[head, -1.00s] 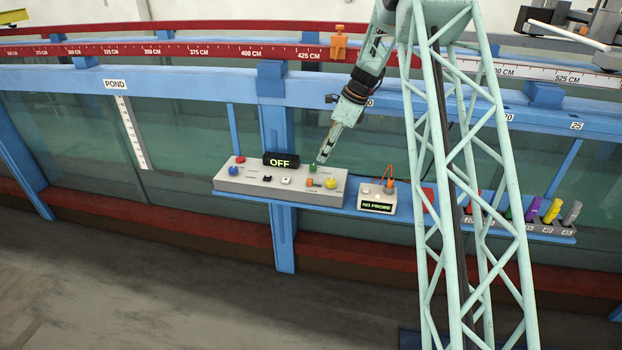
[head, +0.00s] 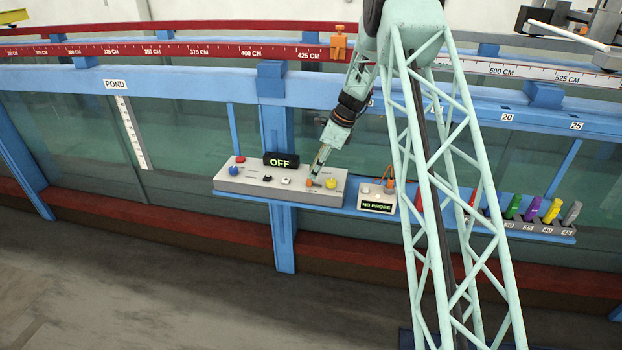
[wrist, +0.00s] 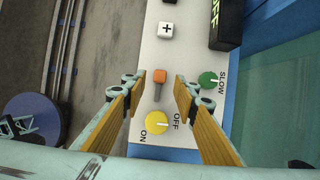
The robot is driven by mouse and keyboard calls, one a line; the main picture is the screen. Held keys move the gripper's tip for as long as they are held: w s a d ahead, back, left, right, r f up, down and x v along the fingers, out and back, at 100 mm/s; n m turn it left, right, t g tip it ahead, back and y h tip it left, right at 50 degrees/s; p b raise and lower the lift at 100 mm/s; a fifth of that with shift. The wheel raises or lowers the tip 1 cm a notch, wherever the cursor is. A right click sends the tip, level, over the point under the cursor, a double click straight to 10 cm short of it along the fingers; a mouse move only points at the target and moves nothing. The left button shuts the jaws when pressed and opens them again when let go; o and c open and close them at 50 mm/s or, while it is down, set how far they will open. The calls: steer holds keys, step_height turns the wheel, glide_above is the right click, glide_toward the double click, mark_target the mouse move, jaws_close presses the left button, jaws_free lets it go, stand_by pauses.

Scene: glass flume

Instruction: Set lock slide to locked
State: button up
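The lock slide is a small orange block (wrist: 159,76) in a grey slot on the pale control panel (head: 256,185). In the wrist view it sits at the end of the slot away from the yellow knob (wrist: 157,122). The slide's label is too small to read. My gripper (wrist: 160,80) is open, with one tan-padded finger on each side of the orange block and gaps between. In the head view my gripper (head: 313,177) is low at the panel's right half and partly covers the slide.
A green knob (wrist: 208,79) marked SLOW lies just beyond one finger. A white plus button (wrist: 166,30) and a dark OFF display (head: 281,160) are also on the panel. A NO PROBE box (head: 377,197) stands right of it. Coloured pegs (head: 531,208) stand in a rack farther right.

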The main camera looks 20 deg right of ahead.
steer(key=shift+x, duration=2.3)
